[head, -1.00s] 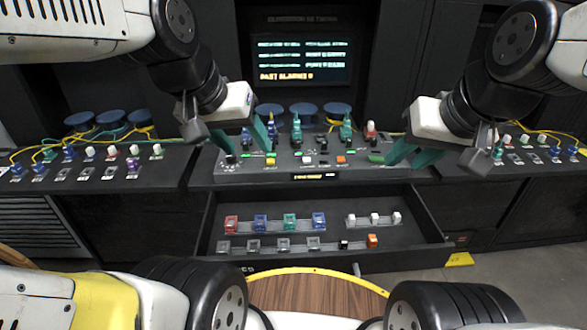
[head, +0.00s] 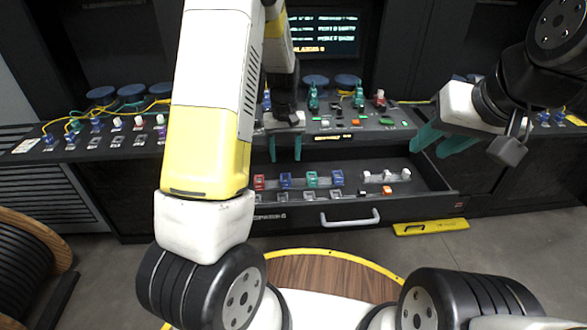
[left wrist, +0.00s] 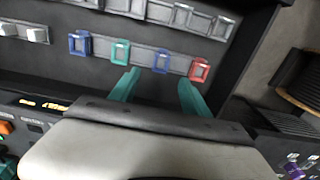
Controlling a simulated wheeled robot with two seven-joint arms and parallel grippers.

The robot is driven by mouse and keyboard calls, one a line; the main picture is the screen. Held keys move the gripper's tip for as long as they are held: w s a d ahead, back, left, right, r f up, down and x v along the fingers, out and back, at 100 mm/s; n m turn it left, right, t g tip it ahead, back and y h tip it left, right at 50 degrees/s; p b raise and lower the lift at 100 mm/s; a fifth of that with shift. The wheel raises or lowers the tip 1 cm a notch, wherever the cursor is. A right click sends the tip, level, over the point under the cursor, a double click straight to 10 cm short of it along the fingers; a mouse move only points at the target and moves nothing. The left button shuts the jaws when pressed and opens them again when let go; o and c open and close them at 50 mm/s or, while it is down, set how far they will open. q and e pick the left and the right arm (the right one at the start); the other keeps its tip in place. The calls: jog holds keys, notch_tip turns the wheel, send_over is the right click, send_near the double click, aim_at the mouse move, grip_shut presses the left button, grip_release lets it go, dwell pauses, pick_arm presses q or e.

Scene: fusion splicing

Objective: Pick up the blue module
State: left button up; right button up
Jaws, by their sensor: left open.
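Two blue modules stand in a row in the open drawer. One blue module (head: 285,180) is between the red module (head: 258,182) and the teal module (head: 311,179); the other blue module (head: 337,177) ends the row at the right. My left gripper (head: 285,158) is open and empty above the drawer. In the left wrist view its teal fingertips (left wrist: 159,88) point at the blue module (left wrist: 161,62) next to the red one (left wrist: 199,70), which lies between their lines, apart from them. My right gripper (head: 440,145) is open and empty, right of the drawer.
The drawer (head: 425,172) also holds white modules (head: 387,176), an orange one (head: 387,190) and a front row of grey holders. A console (head: 385,122) with cables and connectors stands behind it. The drawer's handle (head: 350,218) faces me.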

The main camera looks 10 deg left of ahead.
aim_at(286, 179)
pick_arm(q)
notch_tip(286, 179, down, 8)
jog(key=shift+s+f, duration=0.1)
jog(key=shift+s, duration=0.05)
dwell(0.3)
jog(key=shift+c, duration=0.2)
grip_shut()
